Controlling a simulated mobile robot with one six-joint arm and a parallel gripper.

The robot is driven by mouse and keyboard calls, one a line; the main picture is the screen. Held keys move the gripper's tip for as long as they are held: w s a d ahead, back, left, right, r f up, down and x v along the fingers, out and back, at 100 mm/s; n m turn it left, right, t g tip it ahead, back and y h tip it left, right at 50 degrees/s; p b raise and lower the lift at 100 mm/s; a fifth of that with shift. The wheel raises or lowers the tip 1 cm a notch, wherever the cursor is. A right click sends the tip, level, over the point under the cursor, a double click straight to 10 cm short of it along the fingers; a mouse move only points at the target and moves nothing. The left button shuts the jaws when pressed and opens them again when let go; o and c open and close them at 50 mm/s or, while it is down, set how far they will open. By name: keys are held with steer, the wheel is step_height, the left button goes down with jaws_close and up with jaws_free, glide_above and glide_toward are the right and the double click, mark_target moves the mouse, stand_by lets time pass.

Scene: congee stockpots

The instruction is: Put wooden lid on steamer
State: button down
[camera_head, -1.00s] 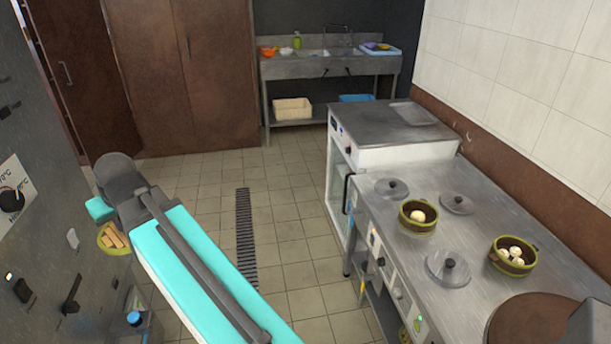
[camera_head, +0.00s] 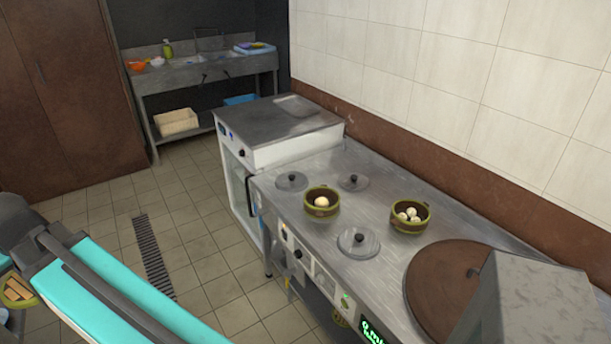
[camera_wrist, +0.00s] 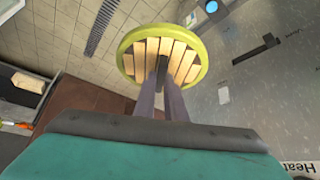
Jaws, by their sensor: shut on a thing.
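The wooden lid, round with pale slats and a yellow-green rim, fills the upper middle of the wrist view (camera_wrist: 188,62). My gripper (camera_wrist: 163,75) is shut on it near its centre. In the head view the lid (camera_head: 17,291) shows at the left edge, partly cut off, with my arm beside it. Two round green-rimmed steamers stand uncovered on the steel counter. The lid is well away from both, over the floor side.
Grey round covers with black knobs (camera_head: 358,242) sit flush around the steamers. A large brown round cover (camera_head: 428,295) and a grey box (camera_head: 545,305) are at the right front. A steel-topped unit (camera_head: 275,125) adjoins the counter's far end. Tiled floor (camera_head: 205,235) is open at left.

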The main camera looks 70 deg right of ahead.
steer(key=w+d+f+m+g+h+p, duration=0.1)
steer(key=d+m, duration=0.2)
steer(key=d, duration=0.9)
steer(key=d+f+m+h+p, duration=0.1)
steer(key=d+m+h+p, duration=0.15)
steer(key=d, duration=0.95)
steer(key=s+d+f+m+g+h+p, duration=0.1)
steer(key=s+d+f+m, duration=0.15)
steer(key=d, duration=0.85)
steer(key=s+d+f+m+g, duration=0.15)
steer(key=s+d, duration=0.25)
steer(key=d, duration=0.7)
steer(key=s+d+f+m+g+h+p, duration=0.1)
steer(key=s+d+m, duration=0.2)
steer(key=s+d, duration=0.5)
steer(key=s+d+f+m+g+h+p, duration=0.1)
steer(key=s+d+m, duration=0.2)
steer(key=s+d, duration=0.5)
steer(key=s+d+f+m+g+p, duration=0.1)
steer(key=s+d+f+m, duration=0.1)
steer(key=s+d, duration=0.6)
steer(key=s+d+f+m+g+p, duration=0.1)
steer(key=s+d+f+m, duration=0.1)
steer(key=s+d, duration=0.6)
steer(key=s+f, duration=0.1)
steer(key=s, duration=0.1)
steer(key=shift+s+d, duration=0.35)
steer(key=shift+f, duration=0.15)
steer(key=shift+f+b, duration=0.95)
steer(key=shift+f, duration=1.75)
